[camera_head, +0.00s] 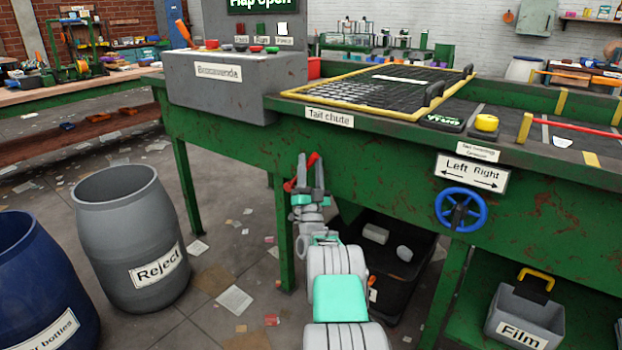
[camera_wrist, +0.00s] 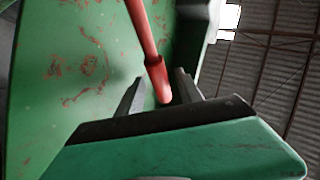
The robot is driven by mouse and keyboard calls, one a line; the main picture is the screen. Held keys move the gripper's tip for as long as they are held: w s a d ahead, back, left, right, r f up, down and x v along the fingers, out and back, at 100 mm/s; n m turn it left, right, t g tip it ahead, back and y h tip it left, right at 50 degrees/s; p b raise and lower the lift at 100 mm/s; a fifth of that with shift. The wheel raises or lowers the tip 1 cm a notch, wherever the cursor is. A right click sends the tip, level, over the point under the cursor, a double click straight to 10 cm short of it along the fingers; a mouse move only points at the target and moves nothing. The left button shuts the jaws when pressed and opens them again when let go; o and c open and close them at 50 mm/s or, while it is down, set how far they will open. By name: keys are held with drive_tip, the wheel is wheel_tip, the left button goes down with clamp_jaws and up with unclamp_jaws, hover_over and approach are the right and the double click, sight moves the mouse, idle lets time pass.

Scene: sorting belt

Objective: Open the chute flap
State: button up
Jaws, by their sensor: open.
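A red lever (camera_head: 313,159) sits below the "Tail chute" label (camera_head: 329,117) on the green side of the sorting table. My gripper (camera_head: 309,172) is up at this lever, with its fingers pointing upward. In the wrist view, the red lever (camera_wrist: 147,38) comes down from the top and its rounded end lies between the two dark fingers of my open gripper (camera_wrist: 160,80). I cannot tell whether a finger touches it. The chute flap itself cannot be made out. A dark sign at the top reads "Flap open" (camera_head: 262,3).
A black bin (camera_head: 410,285) with pale pieces stands under the table beside my arm. A green table leg (camera_head: 285,235) is close to its left. The grey Reject barrel (camera_head: 115,225) stands farther left. A blue wheel (camera_head: 461,209) sticks out to the right.

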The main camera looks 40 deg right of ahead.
drive_tip(key=b+v, duration=0.3)
drive_tip(key=v, duration=0.4)
drive_tip(key=shift+f, duration=0.1)
drive_tip(key=shift+a, duration=0.1)
